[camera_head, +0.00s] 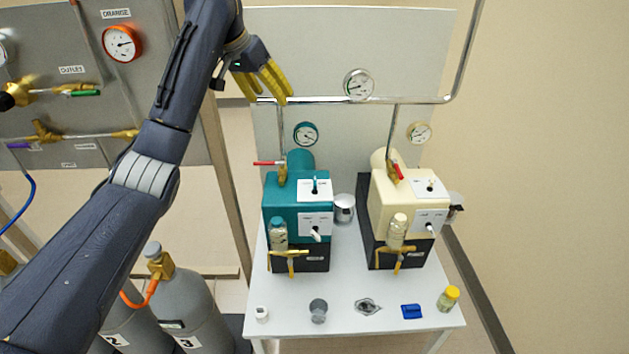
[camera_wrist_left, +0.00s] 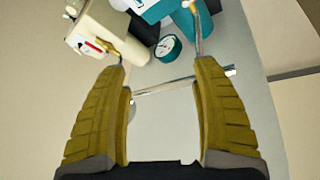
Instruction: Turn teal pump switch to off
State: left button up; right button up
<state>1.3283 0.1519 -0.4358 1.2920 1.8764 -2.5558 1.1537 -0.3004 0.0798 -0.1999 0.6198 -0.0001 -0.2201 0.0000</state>
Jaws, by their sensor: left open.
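The teal pump (camera_head: 282,201) stands on the white table at left of centre in the head view. My left gripper (camera_head: 270,92) is open and empty, above and behind the teal pump near the horizontal pipe. In the left wrist view the teal pump (camera_wrist_left: 150,8) is cut off at the top edge, beyond the open fingers, and its switch is not visible. My right gripper is not in view.
A cream pump (camera_head: 398,190) stands right of the teal one. A red-handled valve (camera_head: 270,163) and a teal gauge (camera_head: 306,134) are behind the teal pump. Several small items, including a blue object (camera_head: 411,311), lie along the table's front. Grey cylinders (camera_head: 187,305) stand at left.

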pick_arm(q)
jog(key=d+f+m+g, duration=0.4)
jog(key=f+m, duration=0.6)
jog(key=m, duration=0.1)
send_near(314, 181)
jog(key=shift+m+h, duration=0.3)
jog(key=shift+m, duration=0.1)
jog(key=x, duration=0.9)
jog(key=shift+a+f, duration=0.15)
jog(key=shift+f, duration=0.25)
jog(key=shift+c, duration=0.4)
jog(key=c, duration=1.3)
grip_shut()
jog(key=shift+a+f, duration=0.1)
jog(key=shift+a, duration=0.05)
